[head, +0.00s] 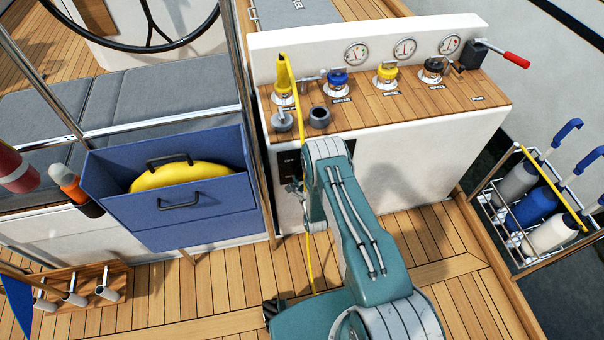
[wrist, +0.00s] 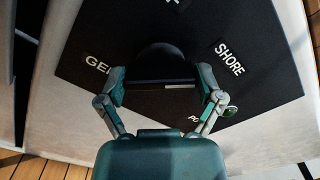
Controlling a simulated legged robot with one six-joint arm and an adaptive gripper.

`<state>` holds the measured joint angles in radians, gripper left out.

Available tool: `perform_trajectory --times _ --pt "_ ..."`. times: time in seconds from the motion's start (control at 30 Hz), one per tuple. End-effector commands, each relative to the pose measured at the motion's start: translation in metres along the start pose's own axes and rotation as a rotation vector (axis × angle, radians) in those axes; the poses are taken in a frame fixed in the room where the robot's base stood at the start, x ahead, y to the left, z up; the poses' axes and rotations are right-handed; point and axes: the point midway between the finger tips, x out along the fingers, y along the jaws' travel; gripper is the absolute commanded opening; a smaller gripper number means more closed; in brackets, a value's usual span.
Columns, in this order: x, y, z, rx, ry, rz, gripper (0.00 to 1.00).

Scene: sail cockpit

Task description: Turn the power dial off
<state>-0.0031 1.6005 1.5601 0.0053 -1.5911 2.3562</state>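The power dial (wrist: 160,62) is a dark round knob on a black panel (wrist: 250,85) in the wrist view. Labels GEN and SHORE show on either side of it, and a cut-off label is at the top edge. My gripper (wrist: 161,84) reaches the dial with one finger on each side. I see no clear gap between fingers and knob, but cannot tell whether they press on it. A short pale line shows between the fingers; the dial's setting is unclear. In the head view the dark panel (head: 287,178) is on the white console's front, mostly behind my arm.
The console top (head: 420,98) carries several coloured valves and a red-handled lever (head: 516,60). A yellow hose (head: 311,262) hangs beside my arm. A blue bin (head: 200,228) with a yellow item stands left. A wire rack (head: 540,215) of bottles stands right. Deck at lower right is clear.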

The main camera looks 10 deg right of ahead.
Motion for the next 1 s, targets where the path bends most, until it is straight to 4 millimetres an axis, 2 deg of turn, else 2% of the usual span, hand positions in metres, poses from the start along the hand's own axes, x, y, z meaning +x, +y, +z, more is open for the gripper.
perform_trajectory --times 0.47,0.67,1.0 --pt "0.0006 0.002 0.0009 -0.049 -0.002 0.006 0.38" --pt "0.0008 0.003 0.0009 -0.165 -0.003 0.007 0.38" --pt "0.0008 0.0049 0.0008 -0.475 -0.005 0.009 0.38"
